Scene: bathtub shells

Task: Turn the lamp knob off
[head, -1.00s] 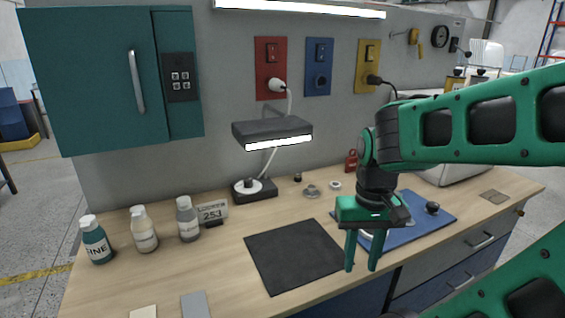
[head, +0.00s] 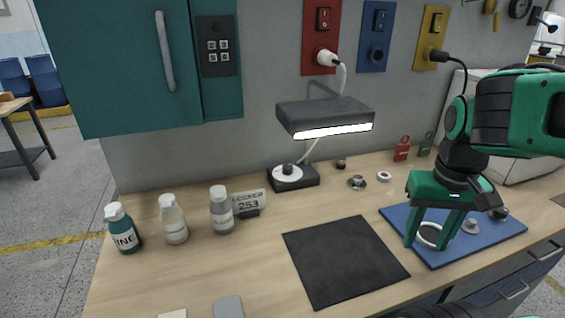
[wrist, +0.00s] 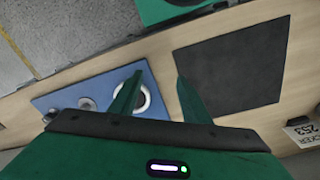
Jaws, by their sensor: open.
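The desk lamp (head: 325,116) stands at the back of the wooden bench, its light strip glowing white. Its dark base (head: 308,180) carries a white disc with a black lamp knob (head: 288,169) in the head view. My gripper (head: 430,242) is open and empty, pointing down over the blue mat (head: 480,244), to the right of the lamp and apart from it. In the wrist view my gripper (wrist: 159,76) shows two separated fingers with nothing between them. The lamp and its knob are not seen in the wrist view.
A black mat (head: 345,260) lies at the front middle. A teal cabinet (head: 130,65) hangs above left.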

